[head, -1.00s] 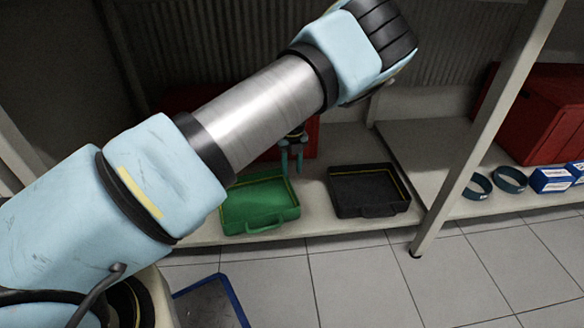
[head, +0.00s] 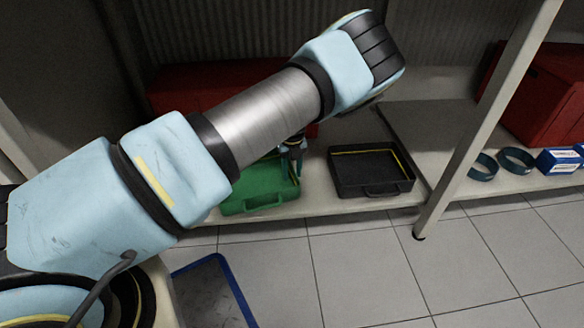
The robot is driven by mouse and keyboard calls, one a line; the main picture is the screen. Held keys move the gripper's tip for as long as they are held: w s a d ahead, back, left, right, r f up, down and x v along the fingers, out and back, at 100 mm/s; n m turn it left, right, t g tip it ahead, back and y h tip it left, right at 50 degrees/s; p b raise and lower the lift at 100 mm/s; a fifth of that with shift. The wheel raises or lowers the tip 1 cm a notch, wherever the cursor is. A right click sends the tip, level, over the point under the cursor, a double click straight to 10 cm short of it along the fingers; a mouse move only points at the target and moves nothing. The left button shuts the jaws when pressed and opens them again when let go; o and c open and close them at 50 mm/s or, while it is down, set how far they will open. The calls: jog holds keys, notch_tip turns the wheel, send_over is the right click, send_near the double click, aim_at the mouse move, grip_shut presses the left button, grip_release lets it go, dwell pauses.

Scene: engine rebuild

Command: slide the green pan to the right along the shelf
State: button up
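The green pan (head: 250,201) lies on the low shelf, left of the black pan (head: 388,187). A narrow gap of bare shelf separates them. My arm crosses in front and hides the green pan's left rear part. My gripper (head: 293,176) points down at the green pan's right side, with its fingers low at the right wall. The fingers are small and dark here. I cannot tell whether they are closed on the wall or only beside it.
Another red case (head: 185,92) stands behind my arm. A blue-edged item (head: 236,290) is in front.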

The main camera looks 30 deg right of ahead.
jog(key=shift+c, duration=0.2)
grip_shut()
dwell(1.4)
